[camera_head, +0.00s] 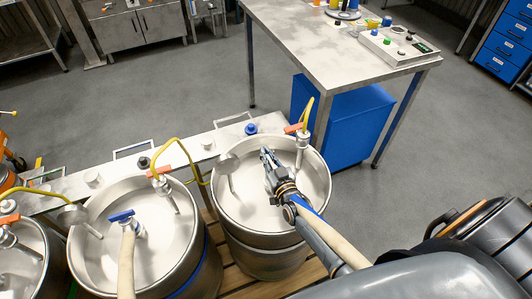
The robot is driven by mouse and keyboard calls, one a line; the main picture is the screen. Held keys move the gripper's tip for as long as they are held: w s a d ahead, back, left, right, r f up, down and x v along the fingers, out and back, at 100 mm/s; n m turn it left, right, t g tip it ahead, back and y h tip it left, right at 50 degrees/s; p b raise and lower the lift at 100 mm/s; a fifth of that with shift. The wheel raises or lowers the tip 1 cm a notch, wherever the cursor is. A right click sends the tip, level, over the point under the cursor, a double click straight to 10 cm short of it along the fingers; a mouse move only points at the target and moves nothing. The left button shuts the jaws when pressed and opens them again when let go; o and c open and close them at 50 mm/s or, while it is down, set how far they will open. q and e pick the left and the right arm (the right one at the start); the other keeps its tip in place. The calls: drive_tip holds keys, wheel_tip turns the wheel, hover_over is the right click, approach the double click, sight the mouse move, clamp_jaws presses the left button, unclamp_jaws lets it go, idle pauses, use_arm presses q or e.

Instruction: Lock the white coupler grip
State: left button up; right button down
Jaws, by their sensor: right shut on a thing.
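My right gripper (267,157) reaches over the open top of the right-hand keg (224,205) and points away from me. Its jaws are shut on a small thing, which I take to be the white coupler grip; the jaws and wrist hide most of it. A cream hose (346,247) and a bit of blue show beside my wrist. To the right of the jaws stands a metal fitting (302,143) with an orange lever and a yellow hose. My left gripper is not in view.
The middle keg (88,256) holds a blue-handled coupler (122,216) with a cream hose. Another keg (22,270) is at far left. A metal rail (215,140) runs behind the kegs. A steel table (325,62) and a blue cabinet (350,125) stand beyond; grey floor is clear.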

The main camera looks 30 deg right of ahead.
drive_tip(key=shift+r, duration=0.1)
drive_tip(key=c, duration=1.4)
unclamp_jaws()
drive_tip(key=shift+s, duration=0.1)
drive_tip(key=s, duration=0.7)
drive_tip(key=shift+s+a, duration=0.1)
drive_tip(key=shift+a, duration=0.15)
